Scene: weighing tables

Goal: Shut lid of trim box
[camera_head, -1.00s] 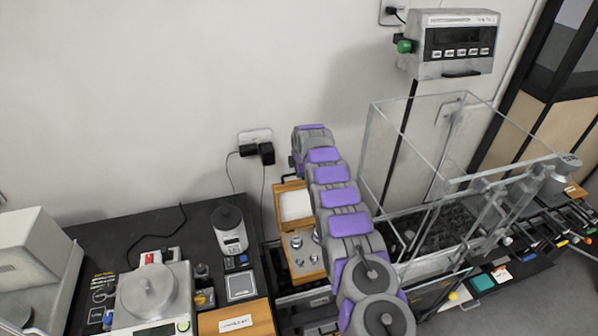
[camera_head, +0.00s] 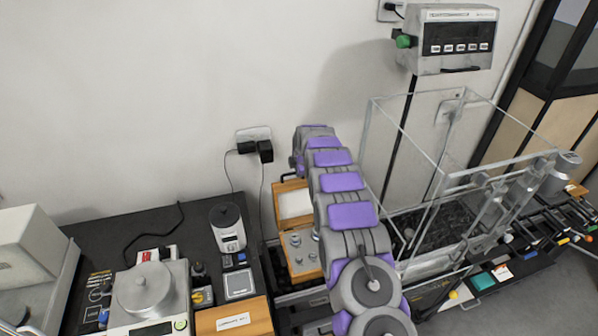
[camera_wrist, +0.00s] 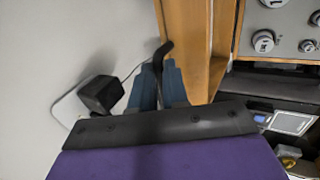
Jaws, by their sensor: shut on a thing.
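The trim box appears to be the wooden box (camera_head: 283,250) with metal weights in it, left of my arm in the head view. Its lid (camera_head: 277,215), with a pale lining, stands open at the back toward the wall. In the wrist view the lid's wooden edge (camera_wrist: 190,40) rises beside my gripper, and the weights (camera_wrist: 264,41) show at the upper right. My gripper (camera_wrist: 160,72) is shut on a black curved piece (camera_wrist: 163,50) beside the lid; I cannot tell whether it is fixed to the lid. In the head view my arm hides the gripper and the box's right side.
A glass enclosure (camera_head: 440,190) stands close on the right. A wall socket with black plugs (camera_head: 262,150) and cords is behind the box. At left are a balance (camera_head: 147,290), a small grey device (camera_head: 228,228) and a closed wooden box (camera_head: 235,318).

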